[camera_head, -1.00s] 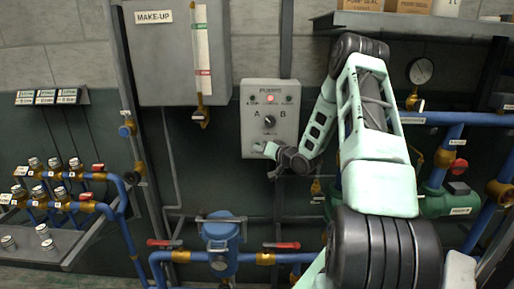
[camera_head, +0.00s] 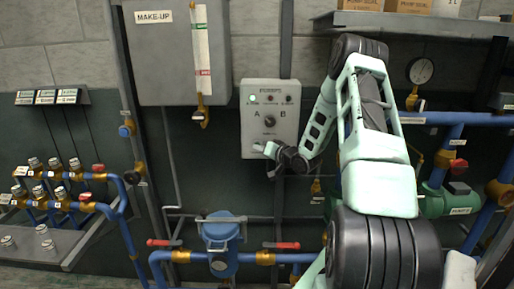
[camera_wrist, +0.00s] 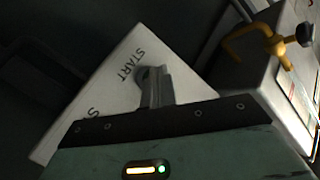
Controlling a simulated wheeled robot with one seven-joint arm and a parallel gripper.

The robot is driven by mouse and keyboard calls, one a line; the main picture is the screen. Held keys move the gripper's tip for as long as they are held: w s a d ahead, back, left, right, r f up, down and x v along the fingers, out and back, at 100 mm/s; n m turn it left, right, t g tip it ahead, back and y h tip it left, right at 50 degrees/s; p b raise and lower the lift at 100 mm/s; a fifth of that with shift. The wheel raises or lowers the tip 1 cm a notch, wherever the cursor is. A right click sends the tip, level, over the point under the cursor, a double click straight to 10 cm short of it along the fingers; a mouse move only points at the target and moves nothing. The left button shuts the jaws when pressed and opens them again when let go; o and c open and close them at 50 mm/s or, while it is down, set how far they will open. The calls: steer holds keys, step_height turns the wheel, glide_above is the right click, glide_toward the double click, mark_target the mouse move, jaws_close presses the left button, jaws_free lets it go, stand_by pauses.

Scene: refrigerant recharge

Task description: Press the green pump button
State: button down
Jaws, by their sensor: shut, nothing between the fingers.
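The grey pump control box (camera_head: 285,118) hangs on the wall in the middle of the head view. It has a dark A/B selector knob (camera_head: 269,121) and a row of lamps above it; the left lamp (camera_head: 253,98) glows green. My gripper (camera_head: 259,148) is shut and empty, its tips at the lower front of the box. In the wrist view my gripper (camera_wrist: 150,74) has its tips at the box face (camera_wrist: 103,88), just below the word START. The green button is hidden, apparently behind the fingertips; whether they touch it I cannot tell.
A MAKE-UP tank (camera_head: 165,60) with a sight tube (camera_head: 201,50) hangs at upper left of the box. Blue pipes and red-handled valves (camera_head: 285,246) run below. A shelf (camera_head: 420,24) with cartons is at upper right. A gauge (camera_head: 420,71) hangs right of my arm.

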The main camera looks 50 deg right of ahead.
steer(key=shift+s+a, duration=0.5)
steer(key=s+a, duration=0.3)
steer(key=shift+s+a, duration=0.15)
steer(key=shift+a, duration=0.25)
stand_by(1.0)
